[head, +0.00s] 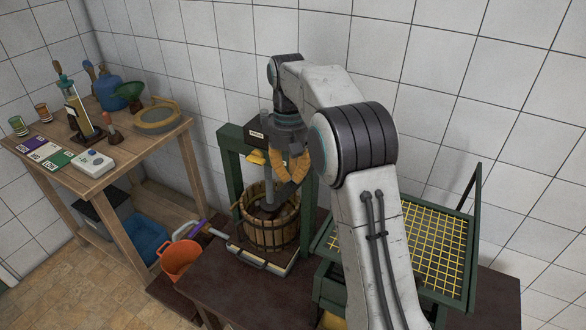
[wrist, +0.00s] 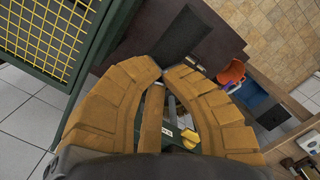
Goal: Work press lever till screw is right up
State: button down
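The press has a green frame (head: 232,172) with an upright grey screw (head: 268,187) that runs down into a slatted wooden basket (head: 262,235). My gripper (head: 291,172), with tan padded fingers, is at the press just right of the screw, above the basket. A dark bar-like piece (head: 284,194) lies by the fingertips; I cannot tell if it is the lever. In the wrist view the fingertips (wrist: 165,71) are close together with a narrow gap. A brown bar (wrist: 151,120) shows between the fingers. Whether they grip anything is unclear.
A yellow grid screen (head: 430,245) in a green frame stands right of my arm. An orange bucket (head: 180,258) is at lower left of the press. A wooden table (head: 150,150) at left holds bottles, a funnel and cards. The tiled wall is close behind the press.

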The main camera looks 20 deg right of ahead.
jog(key=shift+w+r+p, duration=0.45)
jog(key=shift+p, duration=0.6)
jog(key=shift+w+a, duration=0.15)
jog(key=shift+w, duration=0.9)
notch_tip(320, 180, up, 7)
jog(key=shift+w+r, duration=0.2)
jog(key=shift+w, duration=0.15)
jog(key=c, duration=1.9)
grip_release()
